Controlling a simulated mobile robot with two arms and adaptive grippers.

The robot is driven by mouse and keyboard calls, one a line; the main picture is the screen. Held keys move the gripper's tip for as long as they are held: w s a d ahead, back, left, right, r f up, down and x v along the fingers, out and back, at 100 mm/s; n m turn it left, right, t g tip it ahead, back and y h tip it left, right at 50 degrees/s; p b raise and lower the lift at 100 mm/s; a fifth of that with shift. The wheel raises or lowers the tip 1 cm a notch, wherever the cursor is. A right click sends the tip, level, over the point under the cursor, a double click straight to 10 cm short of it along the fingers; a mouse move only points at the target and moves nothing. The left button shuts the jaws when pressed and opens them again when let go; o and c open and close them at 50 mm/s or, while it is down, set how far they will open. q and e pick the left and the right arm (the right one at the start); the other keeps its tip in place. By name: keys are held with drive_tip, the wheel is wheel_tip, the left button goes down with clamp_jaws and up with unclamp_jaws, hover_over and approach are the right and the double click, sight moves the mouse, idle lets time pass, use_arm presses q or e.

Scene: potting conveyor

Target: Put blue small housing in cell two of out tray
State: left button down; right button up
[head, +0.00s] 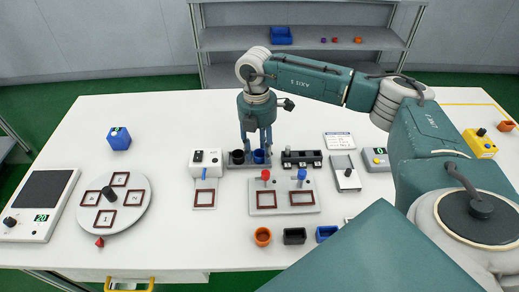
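A small round blue housing (259,157) sits in a dark grey tray (246,167) near the middle of the table, beside a round black housing (237,157). I cannot read any cell numbers on this tray. My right gripper (258,148) points straight down over the blue housing, with its fingers apart on either side of it. I cannot tell whether they touch it. A square blue housing (326,233) lies at the front, partly hidden by my arm. My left gripper is not in view.
A white press station (205,170) stands just left of the tray, and a black block rack (302,158) just right. A fixture plate with red and blue knobs (283,202) lies in front.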

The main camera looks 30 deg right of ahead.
drive_tip(key=shift+r, duration=0.5)
wheel_tip(320, 180, up, 11)
drive_tip(key=b, duration=0.2)
drive_tip(key=shift+w+r, duration=0.15)
drive_tip(key=shift+w, duration=0.25)
